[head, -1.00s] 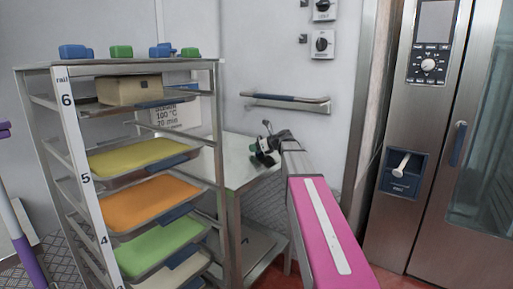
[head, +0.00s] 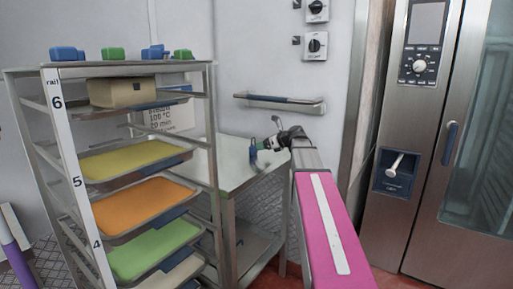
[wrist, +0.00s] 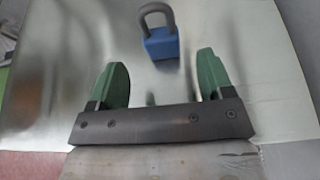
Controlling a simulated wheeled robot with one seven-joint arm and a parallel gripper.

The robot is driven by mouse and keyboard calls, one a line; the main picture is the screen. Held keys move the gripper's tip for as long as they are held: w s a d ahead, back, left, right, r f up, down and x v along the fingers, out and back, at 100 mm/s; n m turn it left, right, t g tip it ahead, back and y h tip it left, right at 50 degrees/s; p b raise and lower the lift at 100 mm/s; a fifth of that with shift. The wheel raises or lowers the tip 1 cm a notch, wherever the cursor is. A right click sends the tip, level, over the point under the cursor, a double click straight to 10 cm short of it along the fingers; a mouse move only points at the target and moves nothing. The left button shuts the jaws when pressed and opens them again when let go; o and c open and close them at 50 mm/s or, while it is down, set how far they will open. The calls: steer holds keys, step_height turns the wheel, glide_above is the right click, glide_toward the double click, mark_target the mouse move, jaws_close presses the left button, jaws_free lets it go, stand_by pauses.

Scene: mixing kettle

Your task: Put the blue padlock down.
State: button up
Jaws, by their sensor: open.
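The blue padlock (head: 253,151) stands on the steel table (head: 236,172) behind the rack, near the wall. In the wrist view the padlock (wrist: 162,46) has its grey shackle up and sits just beyond my fingertips, with a gap between. My gripper (head: 272,144) is to the right of the padlock in the head view. In the wrist view my gripper (wrist: 161,78) has its two green fingers spread wide, with nothing between them.
A tray rack (head: 215,120) with several coloured trays stands on the left, close to the table. Small blue and green items (head: 113,53) sit on its top. A wall rail (head: 280,102) runs above the table. A steel oven (head: 405,160) stands at the right.

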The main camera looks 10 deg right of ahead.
steer(key=shift+v, duration=1.55)
